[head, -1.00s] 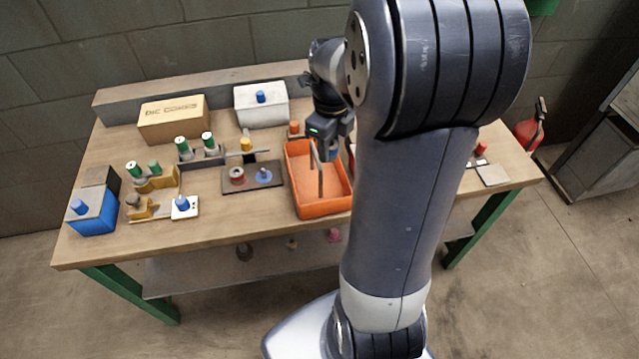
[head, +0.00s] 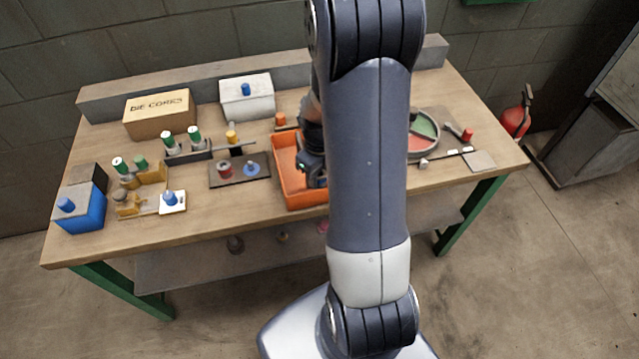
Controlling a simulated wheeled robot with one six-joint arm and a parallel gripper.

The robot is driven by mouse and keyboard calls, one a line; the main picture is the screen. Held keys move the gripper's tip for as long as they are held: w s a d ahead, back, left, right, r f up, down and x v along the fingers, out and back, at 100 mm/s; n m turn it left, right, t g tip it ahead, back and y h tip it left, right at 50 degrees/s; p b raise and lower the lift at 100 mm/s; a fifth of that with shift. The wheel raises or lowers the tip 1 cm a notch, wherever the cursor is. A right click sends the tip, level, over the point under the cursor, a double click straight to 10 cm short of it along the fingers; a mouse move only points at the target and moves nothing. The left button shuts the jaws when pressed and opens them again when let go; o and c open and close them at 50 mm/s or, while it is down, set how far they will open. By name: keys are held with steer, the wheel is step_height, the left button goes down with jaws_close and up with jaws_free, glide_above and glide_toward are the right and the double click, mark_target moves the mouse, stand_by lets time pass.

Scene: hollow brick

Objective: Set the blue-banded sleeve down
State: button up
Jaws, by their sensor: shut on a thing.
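My gripper (head: 313,178) is low over the right part of the orange tray (head: 283,178), partly hidden behind my own arm. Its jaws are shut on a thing. My arm hides the fingertips and most of what is held, so I cannot make out a blue band or tell whether the held sleeve touches the tray floor. The visible left part of the tray looks empty.
Left of the tray lies a dark plate (head: 229,179) with a red and a blue piece. Behind stand a white box (head: 247,104) and a cardboard box (head: 160,118). Bare tabletop (head: 230,218) lies in front.

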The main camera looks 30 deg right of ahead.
mark_target(319, 185)
steer(key=shift+f, duration=2.05)
steer(key=shift+f, duration=0.2)
steer(key=o, duration=0.8)
steer(key=shift+c, duration=0.2)
steer(key=shift+r, duration=0.15)
step_height(319, 185, up, 12)
